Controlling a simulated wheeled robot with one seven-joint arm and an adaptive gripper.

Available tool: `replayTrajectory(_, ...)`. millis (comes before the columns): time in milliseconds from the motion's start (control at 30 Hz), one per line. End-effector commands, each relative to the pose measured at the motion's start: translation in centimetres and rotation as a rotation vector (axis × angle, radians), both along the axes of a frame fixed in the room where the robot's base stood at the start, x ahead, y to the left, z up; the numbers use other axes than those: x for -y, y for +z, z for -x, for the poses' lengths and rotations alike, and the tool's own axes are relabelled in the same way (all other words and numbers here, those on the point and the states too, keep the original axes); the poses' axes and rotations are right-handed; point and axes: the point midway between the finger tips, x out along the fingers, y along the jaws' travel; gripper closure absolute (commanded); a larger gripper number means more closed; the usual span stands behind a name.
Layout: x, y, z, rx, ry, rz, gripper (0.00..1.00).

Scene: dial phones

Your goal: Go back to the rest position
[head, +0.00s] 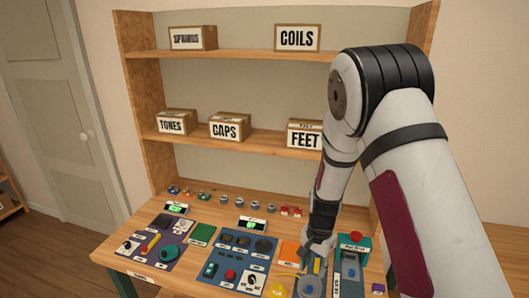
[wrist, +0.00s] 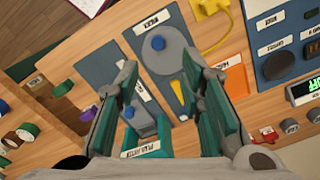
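My gripper (head: 318,252) hangs low over the front right of the workbench (head: 205,285), with the arm reaching down from the right. In the wrist view my gripper (wrist: 160,65) has its two teal-padded fingers spread wide apart, with nothing visible held between them. A yellow pointed piece (wrist: 176,92) lies on the panel, seen between the fingers. In the head view the fingertips are small and partly hidden by my wrist.
A teal-and-grey device (head: 350,268) stands just right of the gripper. A blue panel (head: 238,262), a purple panel (head: 157,242) and an orange block (head: 289,252) lie to its left. Behind, a shelf (head: 232,55) carries labelled boxes such as FEET (head: 305,137).

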Motion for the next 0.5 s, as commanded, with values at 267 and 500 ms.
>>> replayTrajectory(267, -0.4, 10.6, 0.0, 0.103, 0.149, -0.042, 0.65)
replayTrajectory(500, -0.2, 18.9, 2.7, 0.197, 0.302, -0.043, 0.65)
